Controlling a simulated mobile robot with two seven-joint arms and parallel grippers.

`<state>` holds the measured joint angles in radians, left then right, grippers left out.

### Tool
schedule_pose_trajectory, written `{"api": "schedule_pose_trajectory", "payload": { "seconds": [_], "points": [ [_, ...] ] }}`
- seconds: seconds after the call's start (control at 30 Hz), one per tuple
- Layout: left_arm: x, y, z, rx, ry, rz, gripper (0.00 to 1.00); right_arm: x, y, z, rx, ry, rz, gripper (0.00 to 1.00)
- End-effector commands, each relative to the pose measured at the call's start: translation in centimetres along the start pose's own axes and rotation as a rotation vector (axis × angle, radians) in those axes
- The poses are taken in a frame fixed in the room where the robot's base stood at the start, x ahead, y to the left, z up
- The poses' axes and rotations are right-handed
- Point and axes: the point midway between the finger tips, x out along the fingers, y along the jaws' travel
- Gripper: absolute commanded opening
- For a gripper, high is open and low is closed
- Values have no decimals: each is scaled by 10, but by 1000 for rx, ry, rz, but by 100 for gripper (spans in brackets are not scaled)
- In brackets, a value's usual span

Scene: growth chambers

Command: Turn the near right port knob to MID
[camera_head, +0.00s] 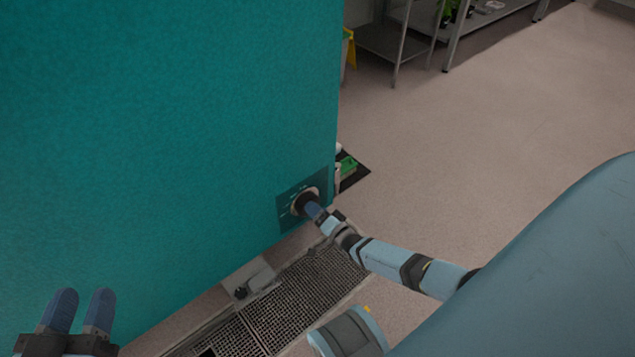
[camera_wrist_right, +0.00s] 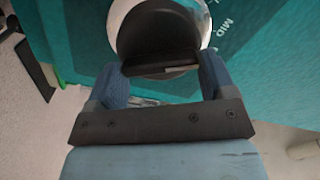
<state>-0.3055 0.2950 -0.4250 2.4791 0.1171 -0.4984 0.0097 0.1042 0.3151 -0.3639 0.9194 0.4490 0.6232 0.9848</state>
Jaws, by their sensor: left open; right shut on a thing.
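The port knob (camera_head: 304,203) is a dark round knob in a pale ring on a dark label plate (camera_head: 287,200), low on the right part of the teal chamber wall. In the right wrist view the knob (camera_wrist_right: 157,38) fills the top middle, with a bar grip across it and the printed word MID to its right. My right gripper (camera_wrist_right: 165,80) has its blue fingers on both sides of the bar and is shut on it. It also shows in the head view (camera_head: 313,210). My left gripper (camera_head: 82,312) is open and empty at the lower left.
The teal chamber wall (camera_head: 160,130) fills the left. A floor grate (camera_head: 300,300) lies below it, with a small grey fixture (camera_head: 250,280) beside it. A dark mat with a green item (camera_head: 347,165) lies past the wall's corner. Metal shelving (camera_head: 400,40) stands behind. Open floor is at right.

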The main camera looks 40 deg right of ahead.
Motion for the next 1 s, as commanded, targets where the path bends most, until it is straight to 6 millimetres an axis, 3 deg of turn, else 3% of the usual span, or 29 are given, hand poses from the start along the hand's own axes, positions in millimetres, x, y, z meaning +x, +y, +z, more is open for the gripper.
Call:
{"api": "schedule_pose_trajectory", "payload": {
  "seconds": [0.57, 0.6, 0.7, 1.0],
  "points": [
    [0, 0, -1, 4, 6, -2, 43, -1, 0, 1, 33, -1, 1, 53],
    [0, 0, -1, 4, 6, -2, 43, -1, 0, 1, 33, -1, 1, 81],
    [0, 0, 0, 4, 5, -2, 43, -1, 0, 1, 33, -1, 1, 100],
    [0, 0, -3, -1, 3, -1, 43, -5, 0, 0, 32, -1, 1, 100]
  ]
}}
